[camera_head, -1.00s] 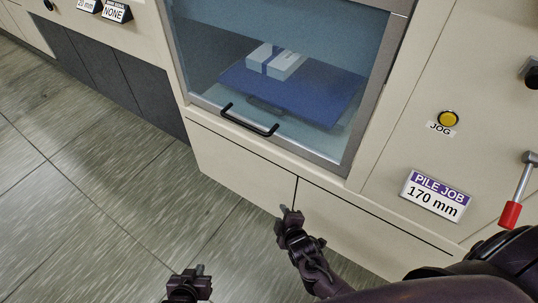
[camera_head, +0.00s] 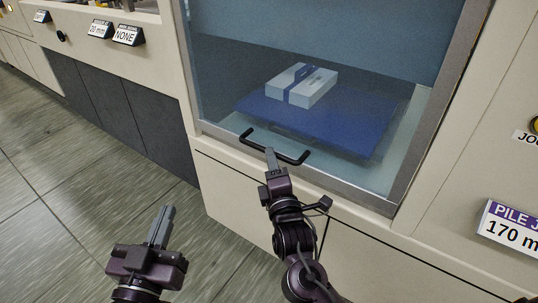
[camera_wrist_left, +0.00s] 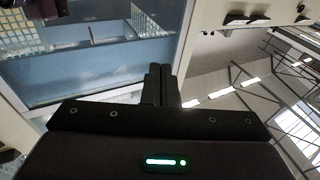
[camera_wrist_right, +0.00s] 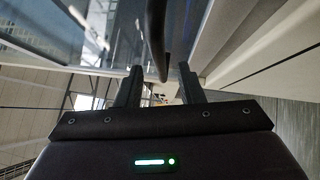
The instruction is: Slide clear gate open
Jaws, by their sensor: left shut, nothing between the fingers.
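The clear gate (camera_head: 213,88) is a bluish see-through panel in a grey frame, and it covers the front of the machine bay. Its black bar handle (camera_head: 290,158) sits along the bottom frame.
Behind the panel, a white box with a blue band (camera_head: 301,86) lies on a blue plate (camera_head: 345,130). A "PILE JOB 170 mm" sign (camera_head: 512,235) is at the right. Cream cabinet fronts (camera_head: 235,195) lie below the gate. The tiled floor (camera_head: 60,190) at left is clear.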

